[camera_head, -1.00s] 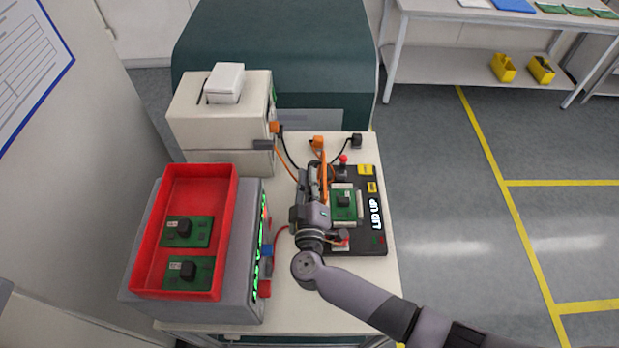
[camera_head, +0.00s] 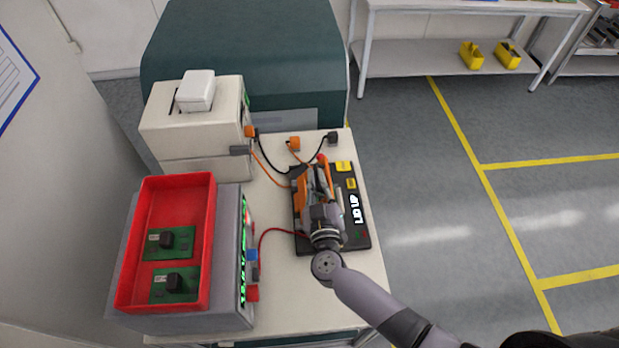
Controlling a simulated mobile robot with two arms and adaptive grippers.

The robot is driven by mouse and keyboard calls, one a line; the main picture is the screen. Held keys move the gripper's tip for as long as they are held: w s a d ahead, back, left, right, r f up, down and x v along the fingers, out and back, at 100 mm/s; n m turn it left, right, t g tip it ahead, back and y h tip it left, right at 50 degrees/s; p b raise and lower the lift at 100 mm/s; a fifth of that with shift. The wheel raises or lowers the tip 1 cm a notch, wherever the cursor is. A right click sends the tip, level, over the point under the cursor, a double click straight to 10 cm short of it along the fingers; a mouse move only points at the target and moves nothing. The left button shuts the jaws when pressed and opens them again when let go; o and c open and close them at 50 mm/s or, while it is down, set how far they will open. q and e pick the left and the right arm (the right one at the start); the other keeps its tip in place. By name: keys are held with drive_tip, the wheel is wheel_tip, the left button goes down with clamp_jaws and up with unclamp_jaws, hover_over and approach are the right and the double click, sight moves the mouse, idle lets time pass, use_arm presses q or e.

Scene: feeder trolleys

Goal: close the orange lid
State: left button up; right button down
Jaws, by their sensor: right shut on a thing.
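The orange lid (camera_head: 304,195) belongs to the dark test fixture (camera_head: 359,236) on the bench. It shows as orange parts around and left of my right gripper (camera_head: 321,178), which is over the middle of the fixture. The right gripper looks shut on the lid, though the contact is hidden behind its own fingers. The wrist and fingers hide most of the lid and the green board under it. My left gripper is not in view.
A red tray (camera_head: 208,245) with two green boards sits on a grey unit at the left. A beige printer-like box (camera_head: 190,130) stands behind it. Orange and black cables run behind the fixture, and a red cable (camera_head: 272,233) lies at its left.

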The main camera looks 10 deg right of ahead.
drive_tip(key=shift+s+d+f, duration=0.2)
drive_tip(key=shift+d+f, duration=0.05)
drive_tip(key=shift+f, duration=0.35)
drive_tip(key=c, duration=1.7)
unclamp_jaws()
drive_tip(key=shift+s, duration=0.3)
drive_tip(key=shift+s+a, duration=0.1)
drive_tip(key=shift+s, duration=0.25)
drive_tip(key=s, duration=1)
drive_tip(key=shift+s+d+r, duration=0.2)
drive_tip(key=shift+d+r, duration=0.15)
drive_tip(key=shift+r, duration=0.1)
